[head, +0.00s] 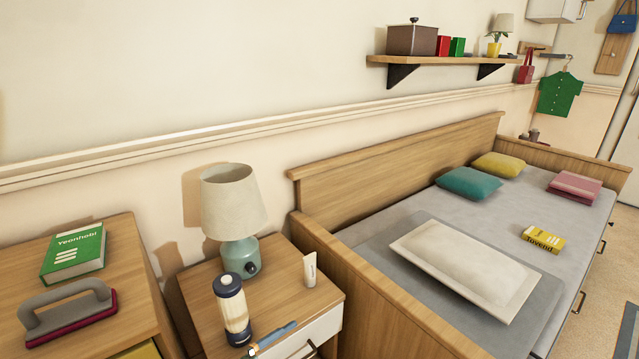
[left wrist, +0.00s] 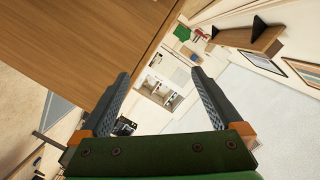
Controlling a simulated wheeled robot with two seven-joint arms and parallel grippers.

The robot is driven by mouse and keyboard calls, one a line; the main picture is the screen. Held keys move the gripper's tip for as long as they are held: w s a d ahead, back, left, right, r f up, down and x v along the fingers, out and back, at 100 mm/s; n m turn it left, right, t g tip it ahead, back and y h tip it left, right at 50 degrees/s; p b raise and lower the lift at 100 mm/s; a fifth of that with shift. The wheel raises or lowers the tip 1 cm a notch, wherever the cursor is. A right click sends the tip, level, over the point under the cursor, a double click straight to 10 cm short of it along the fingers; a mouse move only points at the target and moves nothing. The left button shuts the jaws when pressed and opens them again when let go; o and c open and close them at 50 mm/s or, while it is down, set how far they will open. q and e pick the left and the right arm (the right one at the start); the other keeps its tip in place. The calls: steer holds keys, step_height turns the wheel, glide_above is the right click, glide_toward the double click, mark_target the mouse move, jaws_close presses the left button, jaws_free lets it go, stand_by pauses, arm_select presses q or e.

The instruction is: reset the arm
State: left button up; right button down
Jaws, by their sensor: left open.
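My left gripper (left wrist: 160,76) shows in the left wrist view, with its two dark ribbed fingers spread wide apart. Nothing is between the fingers. The gripper's dark green body and orange finger mounts are at the bottom of that view. Past the fingers the room appears strongly tilted. Neither gripper nor arm shows in the head view. My right gripper is not seen in any view.
In the head view, a nightstand (head: 284,279) holds a lamp (head: 234,205), a bottle (head: 233,308) and a white tube (head: 310,269). A bed (head: 400,215) stands to its right. A cabinet (head: 120,255) at left holds a green book (head: 74,252) and a brush (head: 68,310). A wooden panel (left wrist: 70,40) fills the wrist view's upper left.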

arm_select(q)
steer(key=s+a+f+n+g+y, duration=0.1)
steer(key=s+a+f+n+y, duration=0.5)
steer(key=f, duration=0.5)
steer(key=s+a+f+n+g+y, duration=0.25)
steer(key=s+a+f+n, duration=0.3)
steer(key=s+f, duration=0.35)
steer(key=s+a+f+n+g+y, duration=0.1)
steer(key=s+f+n+g+y, duration=0.15)
steer(key=s+f, duration=0.6)
steer(key=s+f+n+g, duration=0.2)
steer(key=s+n+g, duration=0.15)
steer(key=s, duration=1.25)
step_height(320, 180, up, 15)
steer(key=p, duration=1.4)
steer(key=shift+s+a+f+g+y, duration=0.15)
steer(key=shift+a+g+y, duration=0.25)
steer(key=shift+g, duration=0.05)
